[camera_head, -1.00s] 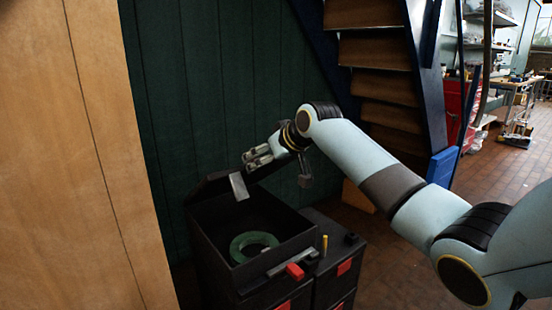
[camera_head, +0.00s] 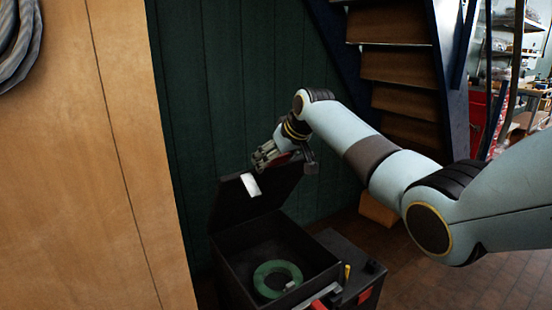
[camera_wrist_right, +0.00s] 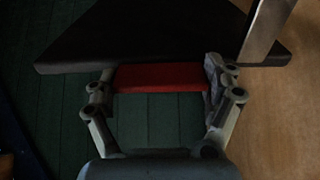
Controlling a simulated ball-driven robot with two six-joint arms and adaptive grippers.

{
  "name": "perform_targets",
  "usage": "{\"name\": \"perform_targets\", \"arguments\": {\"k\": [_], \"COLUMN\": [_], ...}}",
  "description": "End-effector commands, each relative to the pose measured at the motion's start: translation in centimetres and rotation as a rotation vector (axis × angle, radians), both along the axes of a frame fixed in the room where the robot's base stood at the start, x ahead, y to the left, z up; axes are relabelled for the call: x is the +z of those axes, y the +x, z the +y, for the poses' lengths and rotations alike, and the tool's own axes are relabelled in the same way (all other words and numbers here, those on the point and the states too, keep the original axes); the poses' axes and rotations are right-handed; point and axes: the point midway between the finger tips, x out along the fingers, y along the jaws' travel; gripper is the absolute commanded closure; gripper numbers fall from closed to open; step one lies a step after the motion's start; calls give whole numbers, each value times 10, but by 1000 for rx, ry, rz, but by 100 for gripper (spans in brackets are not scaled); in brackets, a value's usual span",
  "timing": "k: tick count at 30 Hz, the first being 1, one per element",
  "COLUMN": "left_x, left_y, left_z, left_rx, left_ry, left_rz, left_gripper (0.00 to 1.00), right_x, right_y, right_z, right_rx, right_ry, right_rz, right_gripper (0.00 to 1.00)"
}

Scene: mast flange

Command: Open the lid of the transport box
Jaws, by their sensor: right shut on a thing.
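The dark transport box (camera_head: 232,280) stands at the lower middle of the head view, with a green ring (camera_head: 258,280) inside. Its dark lid (camera_head: 232,204) stands raised and tilted at the back, with a white label on its face. My right gripper (camera_head: 268,160) is at the lid's upper edge. In the wrist view the right gripper (camera_wrist_right: 160,82) is shut on a red handle (camera_wrist_right: 160,77) along the edge of the dark lid (camera_wrist_right: 150,35). Its two fingers sit at the ends of the handle. My left gripper is not in view.
A dark case with red parts (camera_head: 365,297) adjoins the box on the right. A wooden panel (camera_head: 110,150) stands close on the left. A green wall (camera_head: 210,90) and a staircase (camera_head: 395,75) are behind. Brown tiled floor (camera_head: 410,270) is open at the right.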

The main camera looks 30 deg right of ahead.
Motion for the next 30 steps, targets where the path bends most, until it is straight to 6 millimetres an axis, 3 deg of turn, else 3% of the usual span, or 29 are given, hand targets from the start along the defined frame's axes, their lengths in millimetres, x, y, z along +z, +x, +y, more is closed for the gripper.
{"name": "perform_targets", "arguments": {"k": [5,6,8,20,30], "left_x": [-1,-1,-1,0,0], "left_y": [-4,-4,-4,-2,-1], "left_z": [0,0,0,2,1], "left_rx": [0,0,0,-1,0], "left_ry": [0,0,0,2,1], "left_rz": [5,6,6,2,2], "left_gripper": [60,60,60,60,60], "right_x": [-1,-1,-1,5,57], "right_y": [0,0,0,-4,-46], "right_z": [1,1,1,-1,-4], "right_rx": [1,1,1,-1,1], "right_ry": [2,2,2,1,-2], "right_rz": [-2,-2,-1,-2,-4], "right_gripper": [72,9,2,0,0]}}
